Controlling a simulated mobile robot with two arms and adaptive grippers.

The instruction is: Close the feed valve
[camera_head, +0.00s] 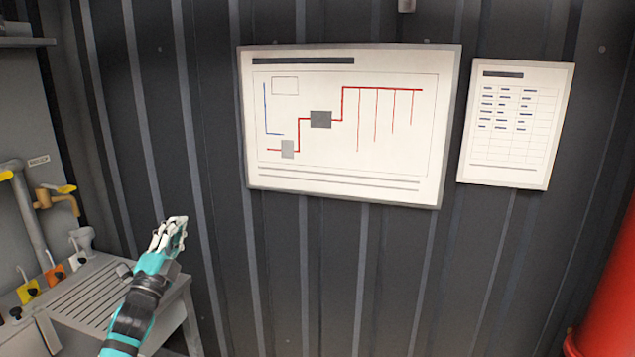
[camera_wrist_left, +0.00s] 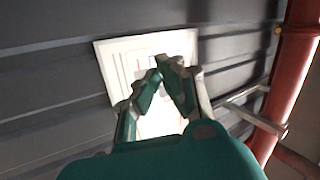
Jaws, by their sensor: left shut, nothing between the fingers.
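My left gripper (camera_head: 172,230) is shut and empty in the head view, raised in front of the dark ribbed wall, above the right end of the grey slatted bench. In the left wrist view its fingertips (camera_wrist_left: 162,68) come together in front of a white board. A brass tap (camera_head: 60,200) with a yellow lever is on the grey wall at the left, apart from the gripper. Another yellow handle (camera_head: 6,175) is cut off at the left edge, by a grey pipe. I cannot tell which, if either, is the feed valve. My right gripper is not in view.
The slatted bench (camera_head: 85,300) holds yellow and orange tagged items (camera_head: 28,291) at its left. A diagram board (camera_head: 350,185) and a table sheet (camera_head: 508,175) hang on the wall. A red cylinder (camera_head: 610,300) stands at right; a red pipe (camera_wrist_left: 290,85) shows in the wrist view.

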